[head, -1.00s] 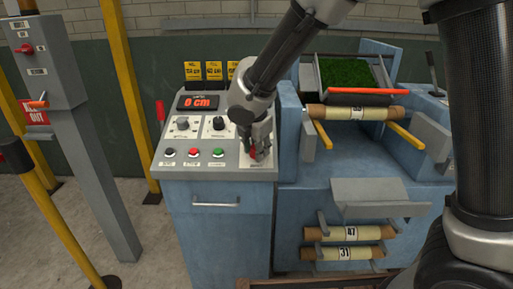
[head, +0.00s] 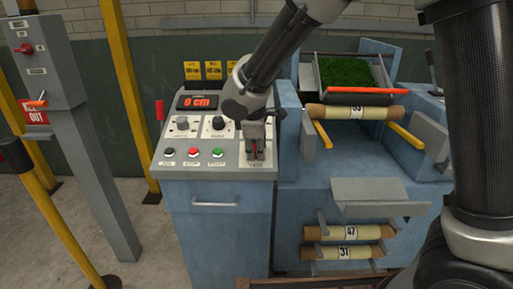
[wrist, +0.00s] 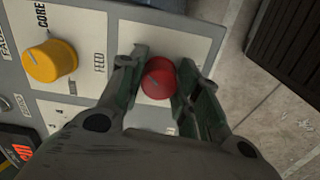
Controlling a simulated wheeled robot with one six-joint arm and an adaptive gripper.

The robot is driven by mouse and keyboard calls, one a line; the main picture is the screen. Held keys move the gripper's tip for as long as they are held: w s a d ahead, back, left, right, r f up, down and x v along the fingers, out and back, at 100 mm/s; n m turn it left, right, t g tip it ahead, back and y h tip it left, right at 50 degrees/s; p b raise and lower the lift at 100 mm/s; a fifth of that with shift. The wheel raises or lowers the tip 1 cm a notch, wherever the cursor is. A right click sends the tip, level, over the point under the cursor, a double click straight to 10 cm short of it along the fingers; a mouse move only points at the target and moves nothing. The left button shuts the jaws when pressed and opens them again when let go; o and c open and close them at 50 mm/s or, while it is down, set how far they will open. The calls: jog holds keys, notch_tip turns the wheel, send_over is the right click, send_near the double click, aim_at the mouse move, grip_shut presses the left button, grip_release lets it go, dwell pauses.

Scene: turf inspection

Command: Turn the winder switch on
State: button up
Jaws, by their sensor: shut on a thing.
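The control panel (head: 181,153) is the sloping grey top of a blue cabinet. A red switch knob (wrist: 158,78) sits on a white plate at its right end. In the head view only a little red of the knob (head: 254,153) shows between my fingers. My gripper (head: 256,155) is down at the panel, its fingers on both sides of the knob, shut on it. The wrist view also shows my gripper (wrist: 160,88) around the knob. A small label lies below the knob; I cannot read it clearly.
A yellow knob (wrist: 50,60) is beside the red one in the wrist view. Black, red and green (head: 218,153) buttons line the panel's front. The display (head: 197,102) reads 0 cm. A blue machine with a roll (head: 340,112) stands right; a grey post (head: 95,170) left.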

jog(key=shift+m, duration=0.6)
jog(key=o, duration=1)
jog(key=v, duration=1.2)
jog(key=shift+m, duration=0.3)
